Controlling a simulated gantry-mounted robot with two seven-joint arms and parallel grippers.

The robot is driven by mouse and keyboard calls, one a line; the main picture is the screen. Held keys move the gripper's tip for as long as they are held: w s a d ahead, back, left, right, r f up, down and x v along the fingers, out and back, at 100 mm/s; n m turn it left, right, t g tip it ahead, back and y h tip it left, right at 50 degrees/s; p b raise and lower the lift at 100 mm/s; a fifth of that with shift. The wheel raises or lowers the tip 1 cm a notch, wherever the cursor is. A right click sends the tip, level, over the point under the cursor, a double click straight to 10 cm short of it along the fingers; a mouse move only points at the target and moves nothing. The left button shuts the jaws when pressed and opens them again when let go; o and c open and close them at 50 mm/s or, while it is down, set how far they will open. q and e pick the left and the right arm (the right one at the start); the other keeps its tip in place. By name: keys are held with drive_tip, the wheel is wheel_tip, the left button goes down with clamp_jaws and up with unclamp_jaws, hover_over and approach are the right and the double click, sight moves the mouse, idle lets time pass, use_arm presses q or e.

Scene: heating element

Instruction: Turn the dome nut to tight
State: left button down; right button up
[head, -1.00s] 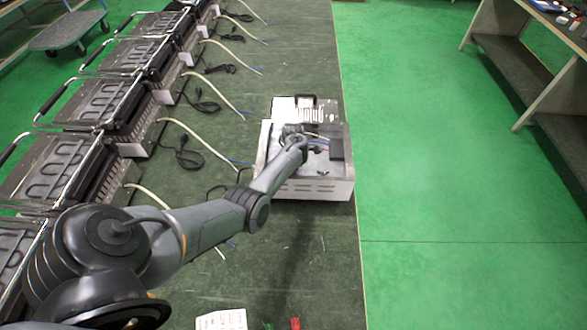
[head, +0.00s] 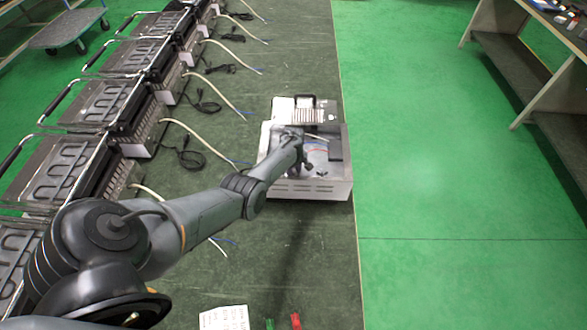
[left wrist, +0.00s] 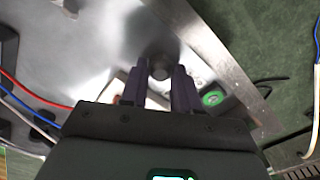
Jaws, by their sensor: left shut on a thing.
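The dome nut (left wrist: 160,68) is a small dark round piece between the fingertips of my left gripper (left wrist: 158,80) in the left wrist view. The gripper is shut on it, and its dark fingers stand on either side. In the head view my left gripper (head: 290,140) reaches into the open metal housing (head: 310,190); the nut is hidden there behind my arm. The nut's thread and seating cannot be made out. My right gripper is not in view.
Blue and red wires (left wrist: 35,98) lie left of the gripper in the wrist view. A green round part (left wrist: 212,98) sits close to the right finger. Several finished-looking heater units (head: 85,105) line the bench's left side. A white paper (head: 224,318) lies at the front.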

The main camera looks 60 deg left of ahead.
use_arm(q)
drive_tip(key=m, duration=0.3)
drive_tip(key=shift+m+p, duration=0.3)
drive_tip(key=shift+m, duration=0.1)
drive_tip(key=m, duration=0.3)
drive_tip(key=shift+m, duration=0.3)
drive_tip(key=m, duration=0.3)
drive_tip(key=shift+w+m, duration=0.1)
drive_tip(key=shift+m, duration=0.3)
drive_tip(key=m, duration=0.3)
drive_tip(key=shift+d+m, duration=0.1)
drive_tip(key=shift+m, duration=0.2)
drive_tip(key=m, duration=0.6)
drive_tip(key=shift+b, duration=0.35)
drive_tip(key=m+b, duration=0.1)
drive_tip(key=m, duration=0.3)
drive_tip(key=shift+d+m, duration=0.15)
drive_tip(key=shift+m, duration=0.65)
